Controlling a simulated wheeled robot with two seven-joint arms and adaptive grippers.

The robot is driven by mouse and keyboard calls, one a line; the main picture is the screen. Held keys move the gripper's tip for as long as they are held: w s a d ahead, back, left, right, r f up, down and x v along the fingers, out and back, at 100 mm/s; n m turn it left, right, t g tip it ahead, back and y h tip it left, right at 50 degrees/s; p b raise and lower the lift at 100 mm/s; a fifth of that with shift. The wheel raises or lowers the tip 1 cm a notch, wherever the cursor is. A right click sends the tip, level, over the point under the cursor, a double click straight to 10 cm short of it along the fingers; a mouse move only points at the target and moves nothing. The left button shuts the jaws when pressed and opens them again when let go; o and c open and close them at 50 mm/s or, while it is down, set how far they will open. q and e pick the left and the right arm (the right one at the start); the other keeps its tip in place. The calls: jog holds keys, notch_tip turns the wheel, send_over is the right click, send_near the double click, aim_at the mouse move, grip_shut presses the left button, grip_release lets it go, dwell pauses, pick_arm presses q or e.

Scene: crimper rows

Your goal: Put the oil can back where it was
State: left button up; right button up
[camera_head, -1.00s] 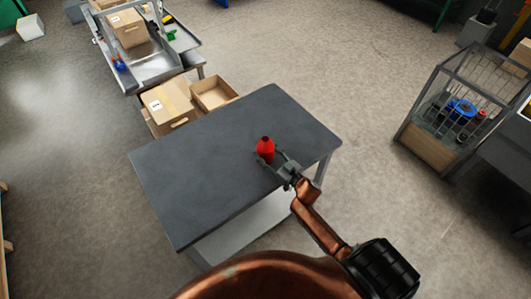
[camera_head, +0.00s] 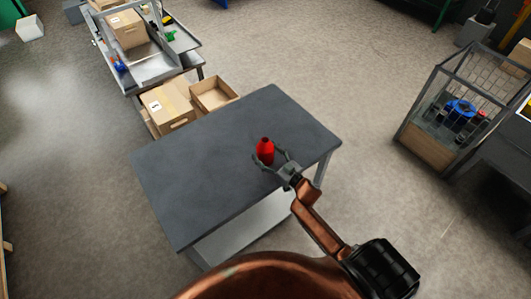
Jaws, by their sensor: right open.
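The red oil can (camera_head: 265,151) stands upright on the dark grey table (camera_head: 200,165), near the table's right part. My right gripper (camera_head: 270,161) is open, its two fingers spread on either side of the can's lower part. I cannot tell whether a finger touches the can. The right arm comes in from below right over the table's front edge. My left gripper is not in view.
Most of the table top left of the can is bare. Cardboard boxes (camera_head: 167,108) stand on the floor behind the table. A wire-sided cage (camera_head: 425,149) with several items stands at the right. A metal bench (camera_head: 150,69) is at the back left.

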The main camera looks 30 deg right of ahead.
jog(key=s, duration=0.4)
jog(key=s+d, duration=0.1)
jog(key=s, duration=0.2)
jog(key=s+d, duration=0.1)
jog(key=s, duration=0.3)
jog(key=shift+s, duration=0.3)
jog(key=shift+f, duration=0.1)
